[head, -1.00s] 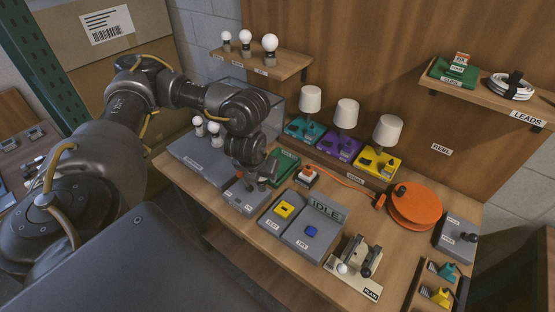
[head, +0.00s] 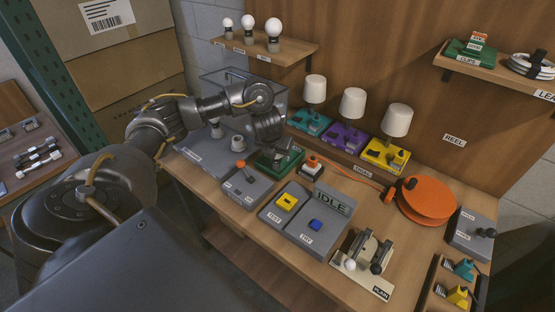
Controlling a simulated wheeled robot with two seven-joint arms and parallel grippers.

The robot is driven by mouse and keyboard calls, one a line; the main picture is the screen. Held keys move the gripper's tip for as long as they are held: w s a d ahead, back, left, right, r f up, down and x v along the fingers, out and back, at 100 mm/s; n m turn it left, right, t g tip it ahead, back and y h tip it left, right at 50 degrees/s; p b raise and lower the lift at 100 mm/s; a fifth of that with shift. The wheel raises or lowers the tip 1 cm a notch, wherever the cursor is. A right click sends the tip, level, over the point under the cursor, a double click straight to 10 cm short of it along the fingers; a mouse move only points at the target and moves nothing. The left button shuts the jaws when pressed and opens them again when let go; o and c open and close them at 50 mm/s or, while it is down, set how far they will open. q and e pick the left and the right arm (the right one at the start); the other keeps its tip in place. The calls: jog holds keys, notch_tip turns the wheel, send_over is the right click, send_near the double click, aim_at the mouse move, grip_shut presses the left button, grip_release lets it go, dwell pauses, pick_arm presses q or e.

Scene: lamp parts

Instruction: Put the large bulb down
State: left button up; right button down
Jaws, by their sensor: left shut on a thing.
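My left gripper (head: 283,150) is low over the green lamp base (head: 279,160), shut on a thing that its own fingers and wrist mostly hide. I take this to be the large bulb, but its shape is not clear in this view. Whether it touches the green base I cannot tell. The grey bulb rack (head: 203,153), with white-topped pieces in it, stands left of the gripper, partly behind my arm. My right gripper is not in view.
Bulbs of three sizes stand on the upper shelf (head: 302,48). A grey lever box (head: 245,190), the IDLE box (head: 318,222) and an orange reel (head: 425,200) crowd the bench. A clear cover rises behind the rack.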

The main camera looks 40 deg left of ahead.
aim_at(277, 161)
pick_arm(q)
notch_tip(277, 161, down, 3)
jog(key=shift+r+b, duration=0.1)
jog(key=shift+b, duration=0.55)
jog(key=shift+w+a+f, duration=0.1)
jog(key=shift+w+f, duration=0.05)
jog(key=shift+f, duration=0.3)
jog(key=shift+r, duration=0.1)
